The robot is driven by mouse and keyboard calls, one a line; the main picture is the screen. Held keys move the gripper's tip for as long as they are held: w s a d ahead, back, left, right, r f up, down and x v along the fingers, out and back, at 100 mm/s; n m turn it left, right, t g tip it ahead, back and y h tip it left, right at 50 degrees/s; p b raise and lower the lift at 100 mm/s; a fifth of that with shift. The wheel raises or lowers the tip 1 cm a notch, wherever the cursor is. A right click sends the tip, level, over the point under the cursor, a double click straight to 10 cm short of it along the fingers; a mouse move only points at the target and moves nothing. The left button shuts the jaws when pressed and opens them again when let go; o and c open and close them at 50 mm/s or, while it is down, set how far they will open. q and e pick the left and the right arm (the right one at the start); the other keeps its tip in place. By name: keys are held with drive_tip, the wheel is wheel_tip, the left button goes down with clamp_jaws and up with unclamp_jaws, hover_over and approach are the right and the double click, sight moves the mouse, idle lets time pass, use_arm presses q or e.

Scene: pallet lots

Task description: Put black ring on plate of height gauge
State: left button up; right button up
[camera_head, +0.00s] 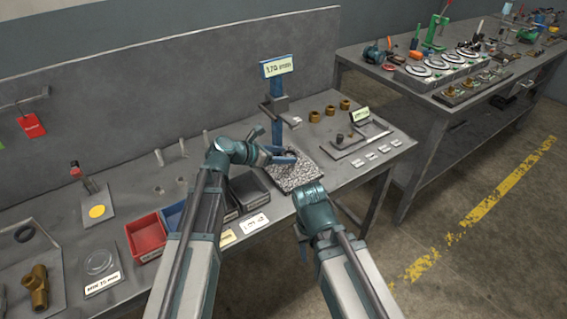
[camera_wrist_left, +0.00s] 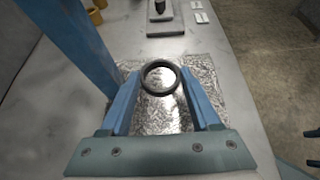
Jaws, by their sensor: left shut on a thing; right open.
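My left gripper (camera_head: 284,158) is over the plate, beside the column. In the left wrist view it (camera_wrist_left: 160,88) is shut on the black ring (camera_wrist_left: 160,64), which sits between its fingertips with the speckled plate (camera_wrist_left: 205,72) beneath. Whether the ring touches the plate cannot be told. My right gripper (camera_head: 312,190) is open, near the plate's front edge; its fingers are mostly hidden in the head view.
Red (camera_head: 146,236) and dark bins (camera_head: 250,188) stand left of the plate. A second table (camera_head: 440,88) holds other parts.

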use_arm(q)
wheel_tip(320, 180, down, 3)
drive_tip(key=shift+f+b, duration=0.1)
drive_tip(key=shift+b, duration=1.15)
drive_tip(key=o, duration=1.3)
